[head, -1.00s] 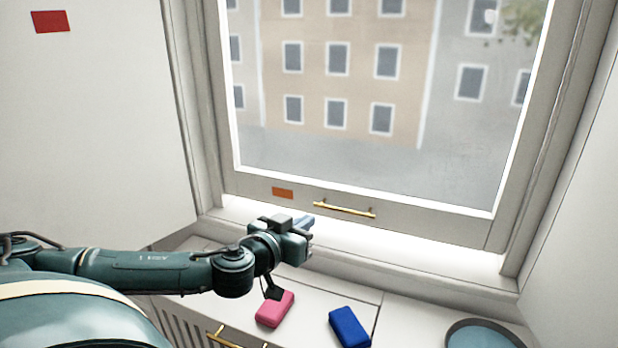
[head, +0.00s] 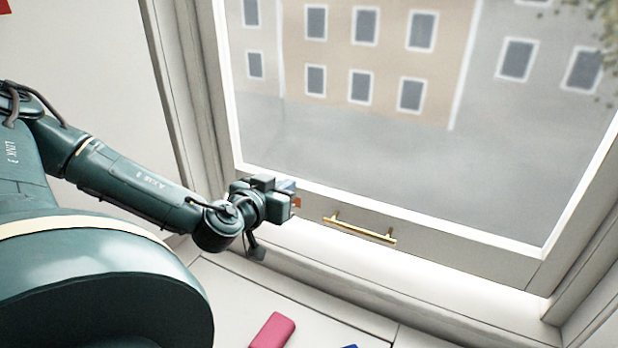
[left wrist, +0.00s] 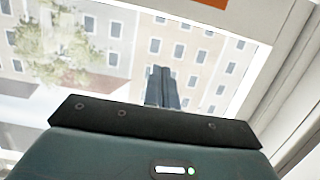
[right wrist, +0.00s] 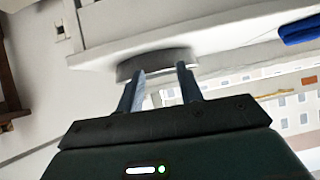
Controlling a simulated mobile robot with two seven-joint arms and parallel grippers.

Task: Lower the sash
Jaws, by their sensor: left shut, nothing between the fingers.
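The sash (head: 445,232) is a pale framed window pane. Its bottom rail stands above the sill, with a bright gap beneath. A gold bar handle (head: 360,228) sits on the rail; it also shows in the right wrist view (right wrist: 272,97). My left gripper (head: 292,187) is shut and empty, in front of the rail and left of the handle, partly hiding an orange sticker (head: 297,203). In the left wrist view its fingers (left wrist: 162,85) are together against the window view. My right gripper (right wrist: 160,85) is open and empty, outside the head view.
A pink block (head: 272,331) and a blue block (head: 349,346), mostly cut off, lie on the white surface below the sill. The blue block shows in the right wrist view (right wrist: 300,28). A grey curved object (right wrist: 155,62) appears beyond my right fingers.

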